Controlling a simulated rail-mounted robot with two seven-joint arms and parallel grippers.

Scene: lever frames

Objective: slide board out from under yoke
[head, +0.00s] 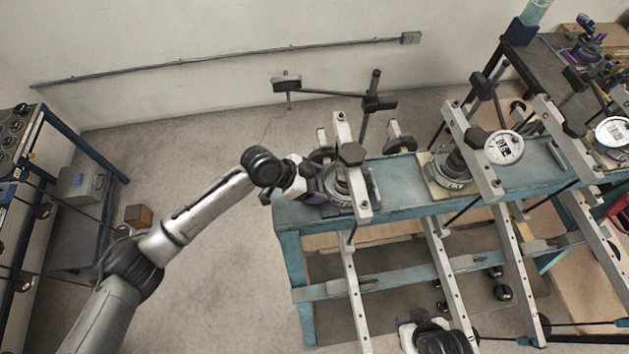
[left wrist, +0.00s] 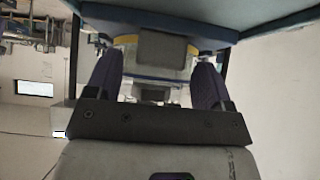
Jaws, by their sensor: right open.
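My left gripper (head: 312,188) is at the left end of the teal bench, beside the leftmost lever frame. A pale upright yoke bar (head: 340,133) stands there, with a round metal-and-glass device (head: 336,186) behind it. The board under this device is mostly hidden by the gripper and bar. In the left wrist view the purple fingers (left wrist: 156,80) stand apart on either side of a grey block with yellow edges (left wrist: 160,48). Whether they press on it is unclear. My right gripper (head: 432,338) shows only partly at the bottom edge, away from the bench top.
A second frame to the right has a beige board (head: 437,186) under its device and a white dial (head: 503,147). Long perforated lever beams (head: 446,270) slope down in front of the bench (head: 400,200). Open floor lies left of the bench; a blue-framed rack (head: 85,148) stands far left.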

